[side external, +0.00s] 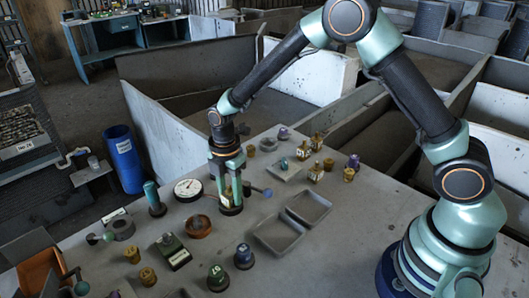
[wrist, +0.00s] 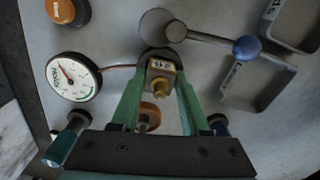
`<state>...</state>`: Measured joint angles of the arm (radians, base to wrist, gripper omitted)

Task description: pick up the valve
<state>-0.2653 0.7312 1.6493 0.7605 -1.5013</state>
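A brass-coloured valve (wrist: 161,76) with a small label on its top stands between the two green fingers of my gripper (wrist: 162,72) in the wrist view. In the side external view, my gripper (side external: 230,200) points down at the table and a strip of the valve (side external: 236,189) shows between its fingers. The fingers are on both sides of the valve and very close to it. I cannot tell whether they press on it. A dark round piece shows at the fingertips and hides the valve's lower end.
A lever with a blue ball (wrist: 246,47) lies close beside the valve. A white-faced gauge (side external: 188,189) and an orange-brown round part (side external: 197,226) are left of the gripper. Two shallow grey trays (side external: 279,246) lie right of it. Several other brass-coloured parts (side external: 316,171) stand behind.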

